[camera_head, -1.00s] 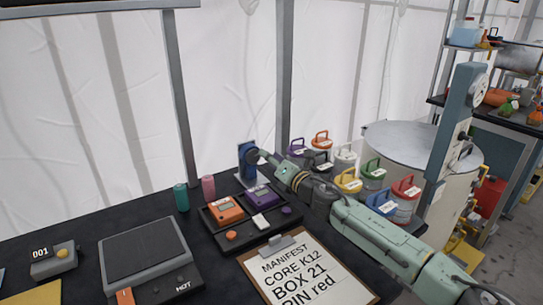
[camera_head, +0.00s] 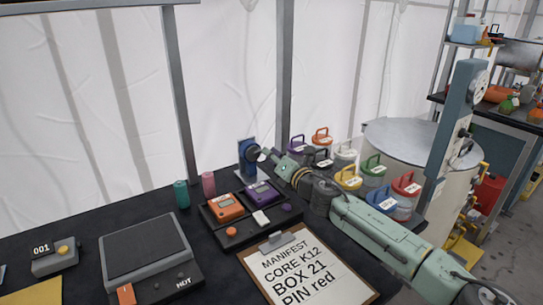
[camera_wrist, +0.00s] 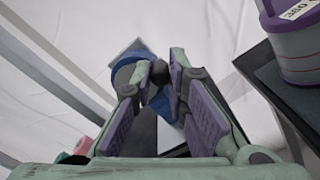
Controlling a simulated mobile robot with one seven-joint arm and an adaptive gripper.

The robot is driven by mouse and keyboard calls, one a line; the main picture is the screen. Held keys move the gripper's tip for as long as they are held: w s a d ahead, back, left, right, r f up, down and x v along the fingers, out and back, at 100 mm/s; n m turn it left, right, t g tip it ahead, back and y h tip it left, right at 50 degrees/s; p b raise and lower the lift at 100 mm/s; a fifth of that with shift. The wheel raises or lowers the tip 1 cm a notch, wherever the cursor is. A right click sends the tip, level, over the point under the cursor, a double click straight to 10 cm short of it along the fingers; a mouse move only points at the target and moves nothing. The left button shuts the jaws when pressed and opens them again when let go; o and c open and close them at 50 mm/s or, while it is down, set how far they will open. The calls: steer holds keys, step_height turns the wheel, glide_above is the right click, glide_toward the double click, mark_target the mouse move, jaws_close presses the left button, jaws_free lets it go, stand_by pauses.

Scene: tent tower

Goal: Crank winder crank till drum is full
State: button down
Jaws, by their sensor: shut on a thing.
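The blue winder (camera_head: 248,160) stands upright at the back of the dark table, in front of the tent wall. It also shows as a blue and grey round part (camera_wrist: 125,70) behind the fingers in the wrist view. My gripper (camera_head: 270,156) reaches it from the right. In the wrist view its fingertips (camera_wrist: 158,76) are shut on a small dark knob (camera_wrist: 159,72), which looks like the crank handle. The fingers hide most of the crank, and how full the drum is cannot be made out.
Lidded canisters in several colours (camera_head: 347,178) stand close to the right of my gripper. A tray with orange and purple devices (camera_head: 232,232) and a clipboard (camera_head: 350,265) lie in front. Green (camera_head: 181,194) and pink (camera_head: 208,184) cylinders stand left of the winder.

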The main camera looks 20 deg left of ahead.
steer(key=shift+f+m, duration=0.15)
steer(key=shift+m, duration=0.15)
steer(key=m, duration=0.1)
steer(key=f+m, duration=0.1)
steer(key=m, duration=0.1)
steer(key=shift+s+a+f+m, duration=0.15)
steer(key=shift+f+m, duration=0.15)
steer(key=shift+m, duration=0.75)
steer(key=shift+s+a+f+m, duration=0.1)
steer(key=shift+f+m, duration=0.2)
steer(key=shift+m, duration=0.75)
steer(key=c, duration=1.6)
jaws_free()
steer(key=shift+o, duration=0.2)
steer(key=shift+d, duration=0.1)
steer(key=v, duration=1.2)
